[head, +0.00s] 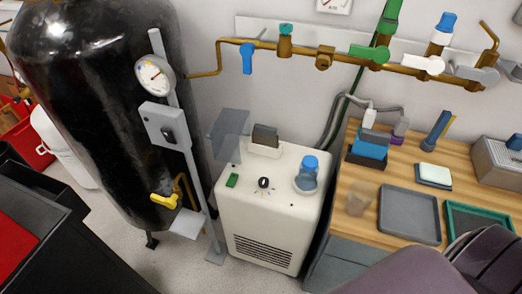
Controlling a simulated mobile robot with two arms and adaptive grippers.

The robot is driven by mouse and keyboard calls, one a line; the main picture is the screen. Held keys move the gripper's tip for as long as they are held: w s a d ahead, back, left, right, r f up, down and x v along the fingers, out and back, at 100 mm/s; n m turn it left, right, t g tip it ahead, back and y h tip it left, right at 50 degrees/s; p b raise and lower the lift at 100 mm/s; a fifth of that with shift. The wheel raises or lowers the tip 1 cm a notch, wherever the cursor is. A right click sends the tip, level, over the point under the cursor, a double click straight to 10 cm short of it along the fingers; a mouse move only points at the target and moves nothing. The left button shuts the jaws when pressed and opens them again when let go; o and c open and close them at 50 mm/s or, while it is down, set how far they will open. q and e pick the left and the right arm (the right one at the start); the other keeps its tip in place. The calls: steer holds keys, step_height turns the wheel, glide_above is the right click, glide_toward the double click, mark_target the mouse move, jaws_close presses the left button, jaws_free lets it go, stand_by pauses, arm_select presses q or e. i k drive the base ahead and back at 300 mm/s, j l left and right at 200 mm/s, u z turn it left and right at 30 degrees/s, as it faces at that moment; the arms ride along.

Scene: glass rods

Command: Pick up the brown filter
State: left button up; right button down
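A small brownish, see-through piece (358,199) stands on the wooden worktop (372,180), near its left edge and left of a grey tray. It is the only clearly brown small item I see and may be the brown filter; its exact shape is blurred. A dark grey-brown block (265,136) sits upright in a slot on top of the white machine (268,212); I cannot tell whether it is a filter. Neither of my grippers is in view. A dark purple-grey rounded arm part of mine fills the bottom right corner, covering the front of the worktop.
A grey tray (409,215) and a green-rimmed tray (478,219) lie on the worktop. A blue block (371,143) and a metal box (497,163) stand behind. A black tank (95,100) with a gauge stands left. Brass pipes with valves run along the wall.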

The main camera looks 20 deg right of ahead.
mark_target(262, 135)
steer(key=z, duration=0.9)
steer(key=k+l, duration=0.05)
